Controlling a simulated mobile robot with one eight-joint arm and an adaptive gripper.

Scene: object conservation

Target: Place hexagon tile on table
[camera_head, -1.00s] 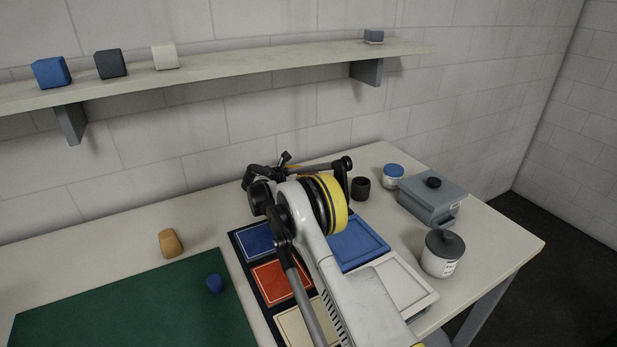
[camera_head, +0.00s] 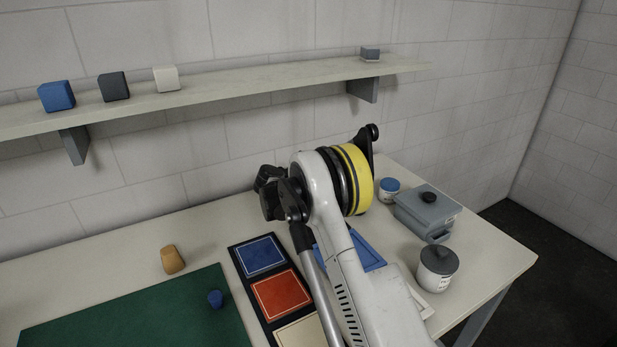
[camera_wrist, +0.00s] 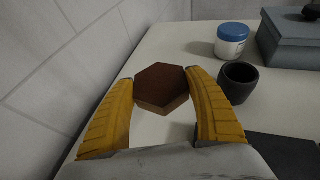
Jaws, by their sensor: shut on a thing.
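The hexagon tile (camera_wrist: 160,84) is dark brown and lies between the yellow fingers of my gripper (camera_wrist: 161,92) in the wrist view. The fingers are shut on its two sides, and its top face looks level. The table (camera_wrist: 180,45) is pale and spreads out behind and around the tile. I cannot tell whether the tile touches the table or hangs just above it. In the head view my arm hides the tile and the fingertips, near the back edge of the table (camera_head: 215,228).
A dark cup (camera_wrist: 238,82), a blue-lidded jar (camera_wrist: 231,39) and a grey box (camera_wrist: 290,38) stand right of the tile. The wall (camera_wrist: 45,60) is close on the left. Colour panels (camera_head: 281,293), a green mat (camera_head: 140,315) and a lidded pot (camera_head: 437,268) are in the head view.

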